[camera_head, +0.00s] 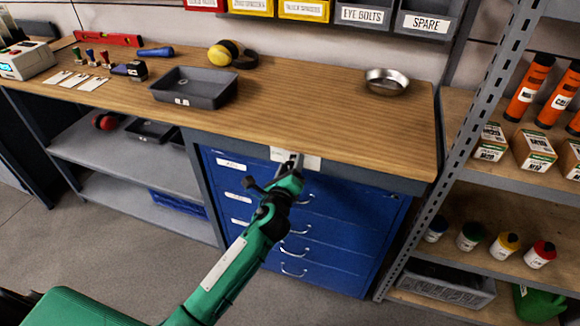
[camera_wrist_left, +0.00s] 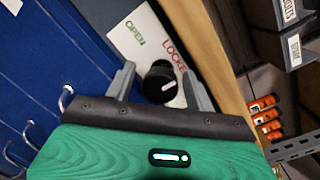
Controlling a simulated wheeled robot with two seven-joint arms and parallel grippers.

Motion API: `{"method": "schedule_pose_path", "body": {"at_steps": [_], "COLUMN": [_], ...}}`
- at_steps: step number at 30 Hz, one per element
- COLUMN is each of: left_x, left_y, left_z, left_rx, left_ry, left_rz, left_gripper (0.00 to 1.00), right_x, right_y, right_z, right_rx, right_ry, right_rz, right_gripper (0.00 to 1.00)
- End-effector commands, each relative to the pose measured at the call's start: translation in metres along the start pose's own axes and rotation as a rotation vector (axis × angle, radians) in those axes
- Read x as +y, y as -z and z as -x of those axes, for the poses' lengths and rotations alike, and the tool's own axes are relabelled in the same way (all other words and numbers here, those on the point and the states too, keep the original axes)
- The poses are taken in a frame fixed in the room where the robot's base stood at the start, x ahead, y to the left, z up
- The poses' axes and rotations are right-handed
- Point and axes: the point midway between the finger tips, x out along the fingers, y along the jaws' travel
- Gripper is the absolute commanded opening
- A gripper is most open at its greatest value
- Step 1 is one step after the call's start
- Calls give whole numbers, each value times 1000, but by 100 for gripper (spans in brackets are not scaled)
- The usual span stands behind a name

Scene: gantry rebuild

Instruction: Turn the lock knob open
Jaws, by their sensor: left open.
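The lock knob (camera_wrist_left: 159,82) is black and round, on a white plate marked OPEN in green and LOCKED in red, partly cut off. A small white mark shows on the knob, low on its right; which word it points to I cannot tell. My left gripper (camera_wrist_left: 160,90) is open, one finger on each side of the knob; I see no clear contact. In the head view my left gripper (camera_head: 291,164) is at the white plate (camera_head: 311,161) under the bench's front edge, above the blue drawer cabinet (camera_head: 338,240). The knob is hidden there. My right gripper is out of view.
The wooden bench top (camera_head: 320,105) juts over the drawers. A grey tray (camera_head: 193,88) and a metal bowl (camera_head: 387,82) stand on it. Drawer handles (camera_head: 294,252) stick out below the plate. A metal shelf rack (camera_head: 470,145) stands at right. The floor in front is clear.

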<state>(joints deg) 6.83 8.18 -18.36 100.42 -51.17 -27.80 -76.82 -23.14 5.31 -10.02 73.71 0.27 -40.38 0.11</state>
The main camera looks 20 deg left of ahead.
Motion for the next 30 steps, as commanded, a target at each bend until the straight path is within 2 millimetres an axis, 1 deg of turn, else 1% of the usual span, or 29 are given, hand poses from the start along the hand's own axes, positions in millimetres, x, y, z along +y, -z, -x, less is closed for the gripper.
{"method": "schedule_pose_path", "body": {"at_steps": [5, 6, 8, 9, 11, 12, 20, 24, 26, 30], "left_x": [0, 0, 0, 0, 0, 0, 0, 0, 0, 0], "left_y": [0, 0, 0, 0, 0, 0, 0, 0, 0, 0], "left_z": [0, 0, 0, 0, 0, 0, 0, 0, 0, 0], "left_rx": [0, 0, 0, 0, 0, 0, 2, 5, 7, 15], "left_ry": [0, 0, 0, 0, 0, 0, -3, -7, -10, -18], "left_rz": [0, 0, 0, 0, 0, 0, 16, 62, 93, 192], "left_gripper": [54, 51, 39, 31, 19, 11, 11, 11, 11, 11], "right_x": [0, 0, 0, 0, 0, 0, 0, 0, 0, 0], "right_y": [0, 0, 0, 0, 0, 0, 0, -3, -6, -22], "right_z": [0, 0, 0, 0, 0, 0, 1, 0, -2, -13], "right_rx": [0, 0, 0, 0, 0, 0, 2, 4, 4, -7], "right_ry": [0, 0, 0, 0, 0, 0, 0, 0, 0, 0], "right_rz": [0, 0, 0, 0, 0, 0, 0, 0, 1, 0], "right_gripper": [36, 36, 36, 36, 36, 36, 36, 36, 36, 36]}}
